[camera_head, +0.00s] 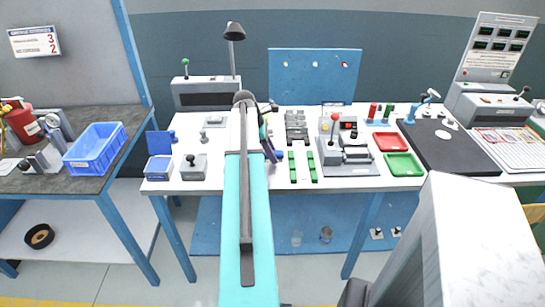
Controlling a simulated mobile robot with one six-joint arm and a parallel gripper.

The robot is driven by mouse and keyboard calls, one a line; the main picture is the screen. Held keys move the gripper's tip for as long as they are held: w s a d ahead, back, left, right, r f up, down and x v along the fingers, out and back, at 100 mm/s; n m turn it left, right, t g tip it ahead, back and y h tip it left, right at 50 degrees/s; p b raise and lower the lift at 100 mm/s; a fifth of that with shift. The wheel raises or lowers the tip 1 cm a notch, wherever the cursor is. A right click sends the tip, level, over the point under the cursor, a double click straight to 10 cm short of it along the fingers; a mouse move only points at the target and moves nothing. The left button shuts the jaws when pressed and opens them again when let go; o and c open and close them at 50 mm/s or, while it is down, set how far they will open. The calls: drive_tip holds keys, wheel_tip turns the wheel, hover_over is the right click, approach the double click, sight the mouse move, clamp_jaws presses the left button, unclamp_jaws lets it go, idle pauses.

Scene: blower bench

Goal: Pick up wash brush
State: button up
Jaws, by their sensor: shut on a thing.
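My gripper (267,110) is at the far end of my teal arm, over the middle of the white workbench. My arm hides much of it. It is shut on a slim dark and blue thing, which I take to be the wash brush (268,143). This shows just right of the arm, tilted, with its lower end near the bench top. The view is too small to show its bristles or whether it touches the bench.
Two green rails (302,167) and a grey fixture with a red knob (340,155) stand close right of the gripper. Red (390,141) and green (404,165) trays lie farther right. A joystick box (194,167) is left. A blue crate (95,147) stands on the left table.

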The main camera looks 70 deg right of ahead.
sight(276, 153)
drive_tip(key=shift+r, duration=0.15)
drive_tip(key=shift+r+b, duration=0.3)
drive_tip(key=shift+r, duration=0.8)
drive_tip(key=shift+s+a+r, duration=0.25)
drive_tip(key=shift+s+r, duration=0.05)
drive_tip(key=shift+r, duration=0.2)
drive_tip(key=s+a, duration=0.3)
drive_tip(key=s+a+r+b, duration=0.1)
drive_tip(key=s+a, duration=0.2)
drive_tip(key=s, duration=0.1)
drive_tip(key=s+a+b, duration=0.1)
drive_tip(key=s+a, duration=0.3)
drive_tip(key=shift+s+r, duration=0.25)
